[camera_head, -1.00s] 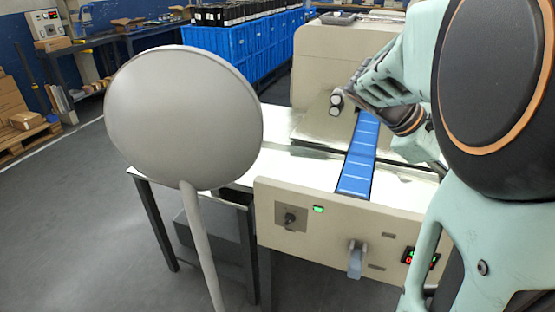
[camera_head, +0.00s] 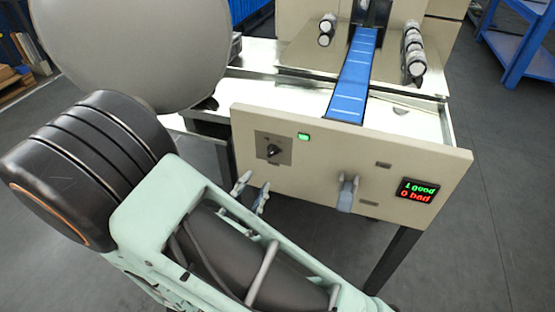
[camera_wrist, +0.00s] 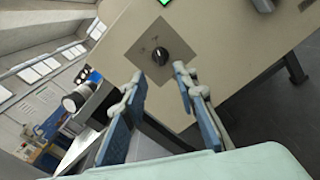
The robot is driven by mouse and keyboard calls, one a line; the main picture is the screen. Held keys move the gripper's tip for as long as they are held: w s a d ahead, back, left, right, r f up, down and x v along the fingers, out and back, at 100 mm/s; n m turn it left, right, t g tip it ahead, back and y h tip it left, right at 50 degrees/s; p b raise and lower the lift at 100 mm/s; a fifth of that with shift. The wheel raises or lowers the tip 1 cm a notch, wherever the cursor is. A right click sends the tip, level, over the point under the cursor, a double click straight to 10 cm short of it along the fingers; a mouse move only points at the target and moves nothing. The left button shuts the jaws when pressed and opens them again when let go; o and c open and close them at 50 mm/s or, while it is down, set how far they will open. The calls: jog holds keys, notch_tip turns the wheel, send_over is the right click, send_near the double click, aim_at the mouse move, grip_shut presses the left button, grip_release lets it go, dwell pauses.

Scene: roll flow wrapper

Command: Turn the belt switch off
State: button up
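The belt switch is a black rotary knob (camera_head: 273,150) on a square grey plate at the left of the beige front panel (camera_head: 330,190). In the wrist view the knob (camera_wrist: 160,55) shows just beyond my fingertips, uncovered. My gripper (camera_head: 254,186) is just below and in front of the switch plate. In the wrist view my gripper (camera_wrist: 157,80) is open, with its two fingers apart and nothing between them. A gap seems to remain between fingertips and knob. The knob's small position labels are too small to read.
A lit green indicator (camera_head: 303,137) sits right of the switch. A grey lever handle (camera_head: 347,193) and a display reading 1 good, 0 bad (camera_head: 418,191) are further right. The blue belt (camera_head: 353,80) runs above the panel. A large grey disc (camera_head: 130,50) stands at left.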

aim_at(271, 154)
jog(key=b+x, duration=0.1)
jog(key=x, duration=0.9)
jog(key=shift+w+b, duration=0.3)
jog(key=shift+w, duration=0.05)
jog(key=shift+d, duration=0.1)
jog(key=shift+c, duration=0.3)
grip_shut()
